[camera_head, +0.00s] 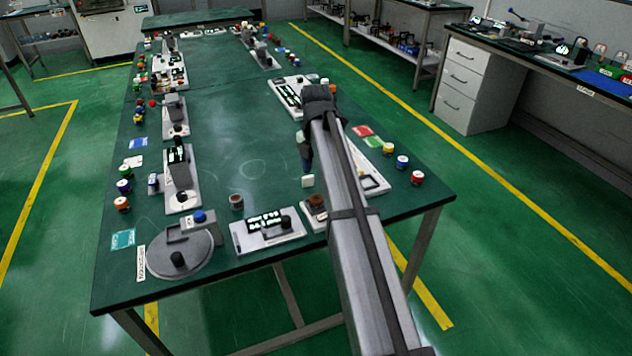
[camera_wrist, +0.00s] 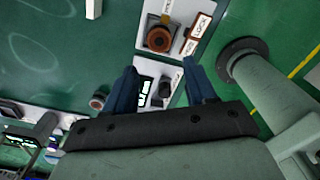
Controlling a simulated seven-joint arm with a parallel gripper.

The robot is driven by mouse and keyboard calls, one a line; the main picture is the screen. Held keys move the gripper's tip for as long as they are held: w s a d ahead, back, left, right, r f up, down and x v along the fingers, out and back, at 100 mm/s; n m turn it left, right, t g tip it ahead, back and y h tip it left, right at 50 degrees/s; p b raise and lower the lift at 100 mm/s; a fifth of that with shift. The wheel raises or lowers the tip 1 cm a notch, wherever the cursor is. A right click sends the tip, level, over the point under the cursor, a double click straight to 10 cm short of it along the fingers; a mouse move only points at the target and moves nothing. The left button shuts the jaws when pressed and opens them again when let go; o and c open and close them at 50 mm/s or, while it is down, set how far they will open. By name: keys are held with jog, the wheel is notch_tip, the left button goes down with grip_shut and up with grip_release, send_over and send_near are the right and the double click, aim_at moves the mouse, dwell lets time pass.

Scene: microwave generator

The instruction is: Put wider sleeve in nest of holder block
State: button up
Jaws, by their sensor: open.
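A pale block-like unit (camera_head: 316,215), partly behind my arm, bears a brown round part with a dark centre (camera_wrist: 159,38). It may be the holder block; its nest is not clear. In the head view my gripper (camera_head: 305,155) hangs over the right part of the table, beyond the block.
A small white upright piece (camera_head: 308,181) stands near the block. Coloured jars (camera_head: 402,162) stand at the right. The table's middle (camera_head: 240,130) is clear.

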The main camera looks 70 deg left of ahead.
jog(key=shift+r, duration=0.9)
